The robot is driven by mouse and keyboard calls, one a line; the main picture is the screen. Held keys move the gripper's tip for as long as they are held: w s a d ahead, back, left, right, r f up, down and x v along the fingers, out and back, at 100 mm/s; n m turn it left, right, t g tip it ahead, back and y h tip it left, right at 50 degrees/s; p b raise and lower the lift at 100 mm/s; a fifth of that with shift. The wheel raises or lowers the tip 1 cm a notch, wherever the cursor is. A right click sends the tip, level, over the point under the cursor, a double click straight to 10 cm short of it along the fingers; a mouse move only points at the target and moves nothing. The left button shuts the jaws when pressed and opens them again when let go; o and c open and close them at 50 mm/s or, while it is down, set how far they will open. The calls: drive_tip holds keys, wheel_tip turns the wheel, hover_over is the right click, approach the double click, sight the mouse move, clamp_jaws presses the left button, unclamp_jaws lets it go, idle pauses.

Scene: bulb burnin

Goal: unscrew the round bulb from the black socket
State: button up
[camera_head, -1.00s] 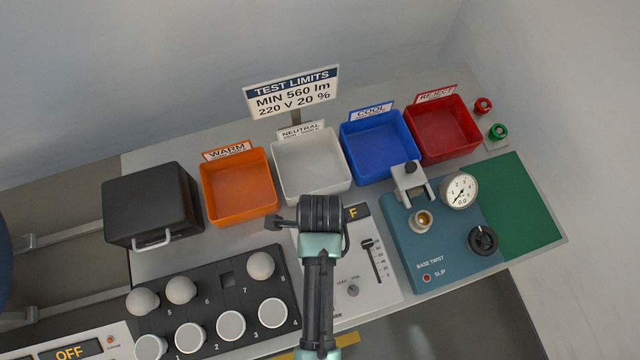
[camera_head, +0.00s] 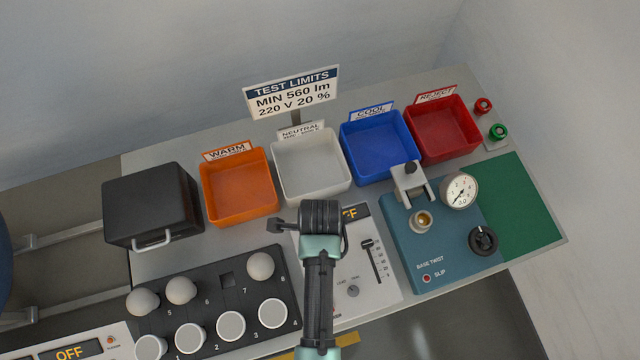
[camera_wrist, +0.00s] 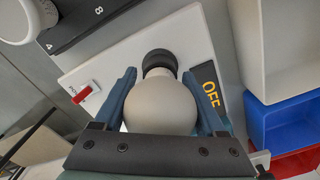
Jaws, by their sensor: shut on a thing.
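The round bulb (camera_wrist: 160,105), pale and globe-shaped, sits between the two fingers of my gripper (camera_wrist: 163,108) in the wrist view. My gripper is shut on it. The bulb's neck end points at the black socket (camera_wrist: 159,61), which stands on the white tester panel; the bulb and socket line up, and I cannot tell how deep the base sits. In the head view my arm's wrist (camera_head: 320,218) covers the bulb, the socket and the fingers. The white panel (camera_head: 385,290) has a slider, a small knob and a display partly hidden by my wrist.
A black bulb rack (camera_head: 250,297) with several white bulbs lies left of the panel. Orange (camera_head: 238,214), white (camera_head: 312,196), blue (camera_head: 380,175) and red (camera_head: 443,150) bins stand behind. A teal base-twist tester (camera_head: 440,260) is at right. A black box (camera_head: 150,215) stands at left.

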drive_tip(key=shift+r+n+p, duration=0.2)
drive_tip(key=shift+n+p, duration=0.45)
drive_tip(key=shift+n, duration=0.45)
drive_tip(key=shift+n+p, duration=0.45)
drive_tip(key=shift+n, duration=0.75)
drive_tip(key=n+p, duration=0.2)
drive_tip(key=n, duration=0.4)
drive_tip(key=shift+n, duration=0.3)
drive_tip(key=n+p, duration=0.1)
drive_tip(key=n, duration=0.5)
drive_tip(key=shift+n+p, duration=0.3)
drive_tip(key=shift+p, duration=0.1)
drive_tip(key=n+p, duration=0.1)
drive_tip(key=n, duration=0.4)
drive_tip(key=shift+f, duration=0.15)
drive_tip(key=o, duration=1.2)
